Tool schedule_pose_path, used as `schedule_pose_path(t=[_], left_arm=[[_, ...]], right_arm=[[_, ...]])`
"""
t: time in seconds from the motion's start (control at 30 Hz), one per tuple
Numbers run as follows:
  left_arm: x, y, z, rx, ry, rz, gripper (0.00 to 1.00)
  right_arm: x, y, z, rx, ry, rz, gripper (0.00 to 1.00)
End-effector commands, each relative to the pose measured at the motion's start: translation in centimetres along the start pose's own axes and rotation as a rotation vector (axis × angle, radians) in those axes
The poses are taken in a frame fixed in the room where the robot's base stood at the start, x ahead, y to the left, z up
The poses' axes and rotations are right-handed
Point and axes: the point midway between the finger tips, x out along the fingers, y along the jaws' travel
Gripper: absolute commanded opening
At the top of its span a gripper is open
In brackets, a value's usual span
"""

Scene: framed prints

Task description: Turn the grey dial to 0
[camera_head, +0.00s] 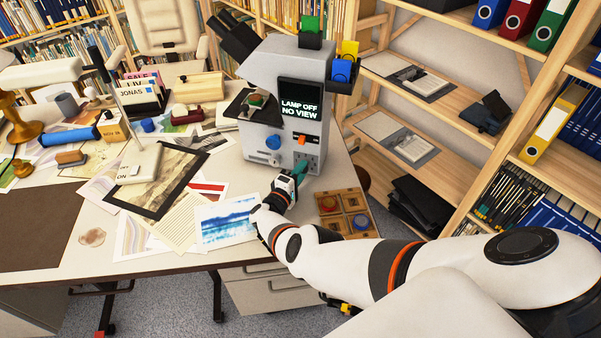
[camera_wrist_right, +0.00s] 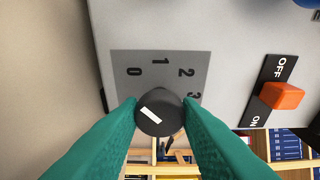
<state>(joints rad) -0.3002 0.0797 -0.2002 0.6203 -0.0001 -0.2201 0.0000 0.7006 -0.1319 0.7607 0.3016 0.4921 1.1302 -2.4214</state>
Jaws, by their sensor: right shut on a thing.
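The grey dial (camera_wrist_right: 158,112) is a dark round knob with a white bar, on a grey plate (camera_wrist_right: 160,62) printed 0, 1, 2, 3. My right gripper (camera_wrist_right: 159,108) is shut on the dial, a green fingertip on each side. The white bar slants from upper left to lower right; I cannot tell which number it points at. In the head view my right gripper (camera_head: 301,169) reaches the low front of the grey machine (camera_head: 258,85), and the dial is hard to make out there. My left gripper is not in view.
The machine's screen (camera_head: 301,106) reads LAMP OFF NO VIEW. An orange switch (camera_wrist_right: 282,96) marked OFF and ON sits beside the dial. A wooden compartment box (camera_head: 361,203) stands right of my gripper. Prints and a desk lamp (camera_head: 137,160) cover the left of the desk.

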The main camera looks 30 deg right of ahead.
Motion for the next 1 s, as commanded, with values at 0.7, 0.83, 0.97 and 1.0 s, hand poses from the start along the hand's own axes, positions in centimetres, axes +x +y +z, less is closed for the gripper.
schedule_pose_path(t=[0.7, 0.83, 0.97, 1.0], left_arm=[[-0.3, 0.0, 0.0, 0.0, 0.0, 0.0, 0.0], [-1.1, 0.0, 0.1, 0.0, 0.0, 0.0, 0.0], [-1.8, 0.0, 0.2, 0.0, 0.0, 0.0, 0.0], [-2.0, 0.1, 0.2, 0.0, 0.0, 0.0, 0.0]], right_arm=[[-0.5, -0.1, 0.0, 0.0, -0.001, 0.0, 0.52], [-2.3, -0.2, 0.0, -0.001, -0.003, 0.003, 0.52], [-4.6, -0.2, 0.1, -0.001, -0.003, 0.003, 0.52], [-5.2, -0.2, 0.1, -0.001, -0.003, 0.002, 0.52]])
